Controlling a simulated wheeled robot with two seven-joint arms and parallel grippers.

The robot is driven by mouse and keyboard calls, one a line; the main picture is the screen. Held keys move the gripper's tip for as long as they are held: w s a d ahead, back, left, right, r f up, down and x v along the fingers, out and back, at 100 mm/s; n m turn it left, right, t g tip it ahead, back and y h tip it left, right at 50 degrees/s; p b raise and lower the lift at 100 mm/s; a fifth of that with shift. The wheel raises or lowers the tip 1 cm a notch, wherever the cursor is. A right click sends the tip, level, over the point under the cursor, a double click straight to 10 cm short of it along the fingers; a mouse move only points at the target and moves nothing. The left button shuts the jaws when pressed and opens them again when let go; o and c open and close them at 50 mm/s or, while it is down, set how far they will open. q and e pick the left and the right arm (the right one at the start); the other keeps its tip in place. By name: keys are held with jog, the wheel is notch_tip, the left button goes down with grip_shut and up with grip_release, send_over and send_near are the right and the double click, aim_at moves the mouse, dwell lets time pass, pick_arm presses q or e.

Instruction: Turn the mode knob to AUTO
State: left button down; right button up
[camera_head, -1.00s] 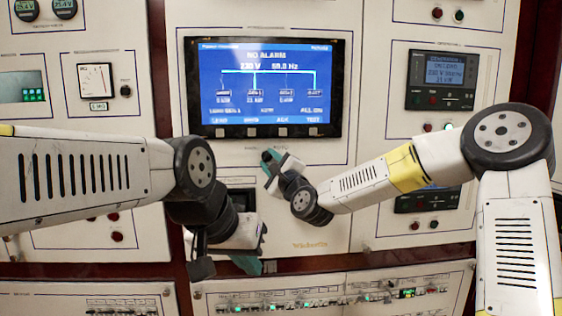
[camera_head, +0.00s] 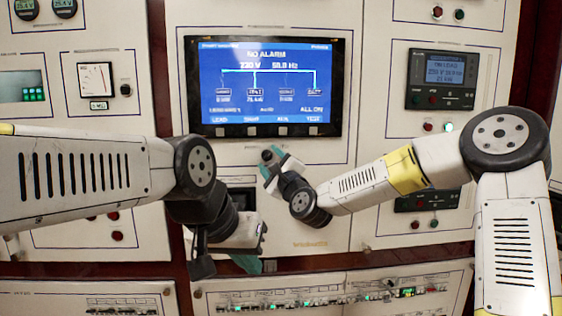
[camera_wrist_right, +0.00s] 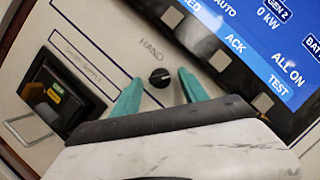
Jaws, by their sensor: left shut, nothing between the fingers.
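The mode knob (camera_wrist_right: 160,78), small, round and black with a pale mark, sits on the cream panel in the right wrist view, with the word HAND beside it. My right gripper (camera_wrist_right: 156,95) is open. Its two teal fingers stand on either side of the knob, with visible gaps to it. In the head view my right gripper (camera_head: 270,164) is just below the large screen, and I cannot make out the knob there. My left gripper (camera_head: 247,263) is shut and empty, low in front of the panel, its fingers partly hidden by its own body.
The large blue screen (camera_head: 264,87) reads NO ALARM, above the right gripper. A dark breaker unit with a wire handle (camera_wrist_right: 62,95) lies left of the knob in the wrist view. A row of breakers (camera_head: 330,297) runs along the bottom panel.

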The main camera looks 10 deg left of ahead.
jog(key=v, duration=0.7)
jog(key=shift+s+d, duration=0.2)
jog(key=shift+s, duration=0.1)
jog(key=shift+f, duration=0.15)
